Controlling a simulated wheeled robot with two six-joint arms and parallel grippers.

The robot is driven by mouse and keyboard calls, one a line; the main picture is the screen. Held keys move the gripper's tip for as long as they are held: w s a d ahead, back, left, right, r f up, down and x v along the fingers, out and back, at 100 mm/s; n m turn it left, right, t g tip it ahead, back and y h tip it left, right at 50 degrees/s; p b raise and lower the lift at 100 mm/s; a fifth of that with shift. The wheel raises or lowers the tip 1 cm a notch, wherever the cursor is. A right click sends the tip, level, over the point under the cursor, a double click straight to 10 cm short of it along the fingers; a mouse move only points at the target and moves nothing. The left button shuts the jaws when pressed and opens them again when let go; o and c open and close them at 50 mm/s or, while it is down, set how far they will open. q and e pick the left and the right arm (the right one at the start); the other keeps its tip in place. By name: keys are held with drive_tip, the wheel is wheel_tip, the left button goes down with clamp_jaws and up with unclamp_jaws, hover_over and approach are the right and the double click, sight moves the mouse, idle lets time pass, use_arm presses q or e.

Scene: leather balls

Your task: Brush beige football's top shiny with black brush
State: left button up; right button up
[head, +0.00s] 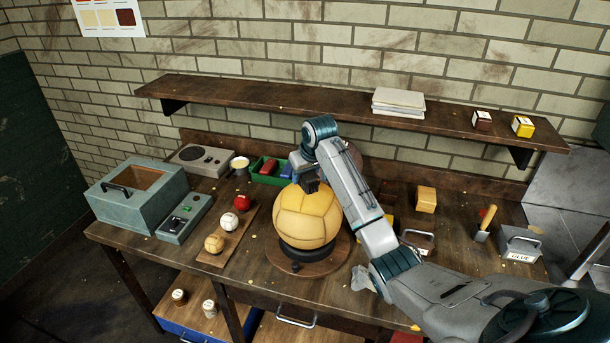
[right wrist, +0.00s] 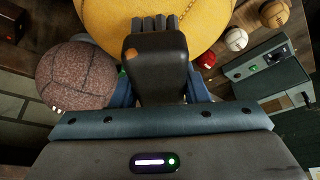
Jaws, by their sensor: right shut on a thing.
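The beige football (head: 306,222) sits in a dark ring stand (head: 303,249) on a round wooden board at the middle of the bench. It also shows at the top of the right wrist view (right wrist: 205,20). My right gripper (head: 304,179) is above the football's upper left side, shut on the black brush (right wrist: 155,68). The brush's bristle end (right wrist: 155,22) points at the ball and overlaps it in the right wrist view. I cannot tell for certain whether the bristles touch. In the head view the brush is mostly hidden by the gripper. My left gripper is out of view.
A brown pebbled ball (right wrist: 76,75) stands behind, mostly hidden by my arm in the head view. Small balls lie on a strip board (head: 226,236) at left, near a grey control box (head: 184,219). A green tray (head: 266,178) is behind. A shelf (head: 300,103) runs above.

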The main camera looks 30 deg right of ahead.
sight(314, 179)
drive_tip(key=shift+s+a, duration=0.1)
drive_tip(key=shift+s, duration=2)
drive_tip(key=shift+w, duration=2.5)
drive_tip(key=shift+s, duration=2.5)
drive_tip(key=shift+w, duration=1.3)
drive_tip(key=shift+r, duration=3.5)
